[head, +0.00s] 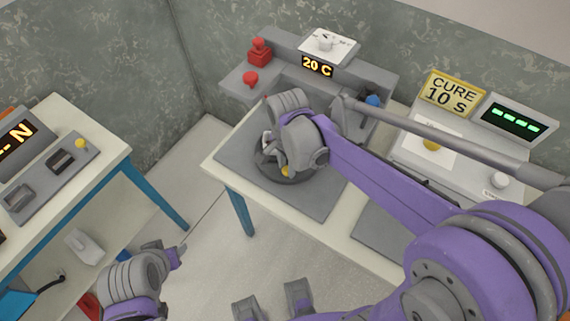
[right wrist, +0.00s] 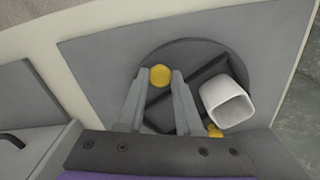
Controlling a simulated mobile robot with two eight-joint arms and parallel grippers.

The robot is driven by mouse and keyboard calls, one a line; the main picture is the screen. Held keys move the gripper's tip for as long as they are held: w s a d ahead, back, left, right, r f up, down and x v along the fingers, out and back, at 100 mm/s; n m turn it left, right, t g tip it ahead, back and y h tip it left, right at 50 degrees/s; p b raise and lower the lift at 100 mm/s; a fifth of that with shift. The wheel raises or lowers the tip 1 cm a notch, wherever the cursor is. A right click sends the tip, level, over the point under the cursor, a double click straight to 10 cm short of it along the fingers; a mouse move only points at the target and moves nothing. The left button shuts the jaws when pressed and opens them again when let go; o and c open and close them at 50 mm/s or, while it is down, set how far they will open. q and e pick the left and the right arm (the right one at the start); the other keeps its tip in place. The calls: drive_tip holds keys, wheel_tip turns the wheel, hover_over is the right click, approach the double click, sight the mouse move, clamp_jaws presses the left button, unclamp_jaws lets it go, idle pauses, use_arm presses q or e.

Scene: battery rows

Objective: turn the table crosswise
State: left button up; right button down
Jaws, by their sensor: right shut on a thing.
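The table is a dark round turntable (head: 264,165) on a grey plate, largely hidden by my right arm in the head view. In the right wrist view the turntable (right wrist: 185,52) shows a darker bar running slantwise across it. A yellow knob (right wrist: 160,77) stands at its rim. My right gripper (right wrist: 158,92) is shut on this knob, one finger on each side. A white hollow square piece (right wrist: 228,102) stands on the turntable to the right of the fingers. A second yellow spot (right wrist: 214,131) shows below it. My left gripper (head: 176,256) is low at the left, away from the turntable; its jaws are unclear.
Behind the turntable stands a grey console with a red button (head: 260,51) and a "20 C" display (head: 317,66). A "CURE 10 s" sign (head: 450,93) and a green display (head: 511,119) stand right. Another bench (head: 110,150) is at the left, with open floor between.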

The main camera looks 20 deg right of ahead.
idle(0.5)
drive_tip(key=c, duration=0.6)
unclamp_jaws()
wheel_tip(320, 180, up, 11)
drive_tip(key=shift+f+p, duration=0.1)
drive_tip(key=shift+p, duration=0.45)
